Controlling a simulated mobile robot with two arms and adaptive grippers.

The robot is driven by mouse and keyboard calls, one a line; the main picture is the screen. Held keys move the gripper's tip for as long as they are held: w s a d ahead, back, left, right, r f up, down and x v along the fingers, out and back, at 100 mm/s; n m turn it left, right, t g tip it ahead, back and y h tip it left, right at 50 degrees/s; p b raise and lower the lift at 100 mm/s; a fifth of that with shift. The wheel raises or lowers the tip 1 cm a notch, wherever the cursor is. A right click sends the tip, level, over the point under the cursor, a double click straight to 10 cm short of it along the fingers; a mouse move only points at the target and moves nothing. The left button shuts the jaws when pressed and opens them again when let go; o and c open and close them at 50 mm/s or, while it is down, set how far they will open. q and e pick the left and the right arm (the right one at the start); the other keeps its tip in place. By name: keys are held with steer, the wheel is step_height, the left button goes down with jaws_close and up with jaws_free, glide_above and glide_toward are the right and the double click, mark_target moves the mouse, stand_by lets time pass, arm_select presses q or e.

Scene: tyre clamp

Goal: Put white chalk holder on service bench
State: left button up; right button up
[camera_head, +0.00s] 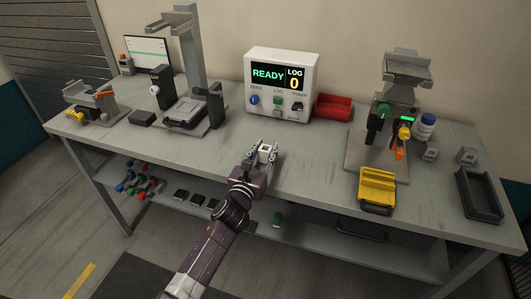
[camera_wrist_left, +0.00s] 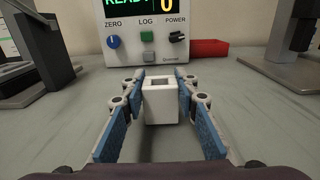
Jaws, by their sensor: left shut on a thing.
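The white chalk holder (camera_wrist_left: 161,105) is a small upright block with a square opening in its top. My left gripper (camera_wrist_left: 160,88) is shut on it, with one blue-padded finger at each side. In the head view, the left gripper (camera_head: 263,153) is over the front middle of the grey service bench (camera_head: 305,160), with the white holder between its fingers. I cannot tell whether the holder's base touches the bench top. My right gripper is not in view.
A white control box (camera_head: 281,84) reading READY stands behind the gripper, with a red bin (camera_head: 333,107) beside it. A press-like stand (camera_head: 190,70) is on the left. A tester with a yellow tray (camera_head: 377,188) and a dark tray (camera_head: 479,195) are on the right.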

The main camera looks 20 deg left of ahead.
arm_select(q)
steer(key=shift+f, duration=0.25)
steer(key=shift+f, duration=0.2)
steer(key=o, duration=1.2)
steer(key=shift+c, duration=0.2)
steer(key=shift+r, duration=0.1)
steer(key=shift+r, duration=0.1)
steer(key=s+b, duration=0.1)
steer(key=s, duration=1.1)
steer(key=shift+a, duration=0.2)
